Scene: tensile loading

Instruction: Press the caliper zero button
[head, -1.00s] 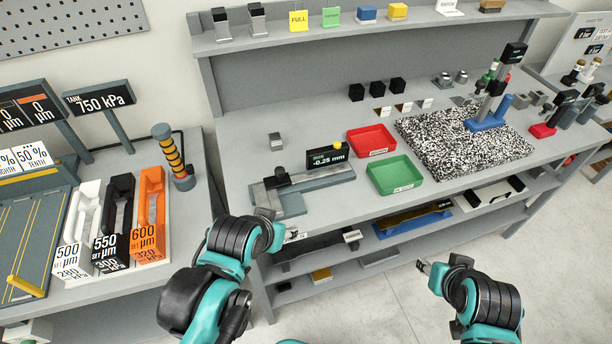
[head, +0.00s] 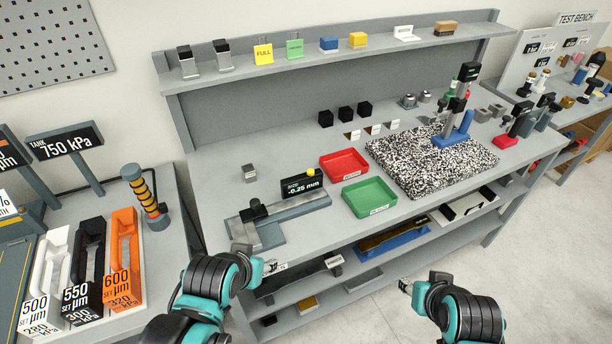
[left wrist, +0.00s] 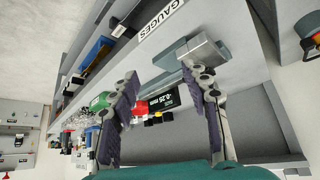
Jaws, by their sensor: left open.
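The caliper (head: 285,208) lies on the bench's front left part, with a black display (head: 302,187) reading -0.25 mm. A small yellow button (head: 311,171) sits on top of the display. In the left wrist view the caliper display (left wrist: 158,104) shows between my fingers, beyond them. My left gripper (head: 272,266) is at the bench's front edge, below and in front of the caliper, apart from it. In the left wrist view its two fingers (left wrist: 165,90) are spread and empty. My right gripper (head: 404,286) is over the floor in front of the bench; its fingers are too small to judge.
A red tray (head: 344,166) and a green tray (head: 369,197) lie right of the caliper. A speckled plate (head: 430,165) carries a blue-based stand. A small grey block (head: 249,173) stands behind the caliper. A label reading GAUGES (left wrist: 161,20) is on the bench front.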

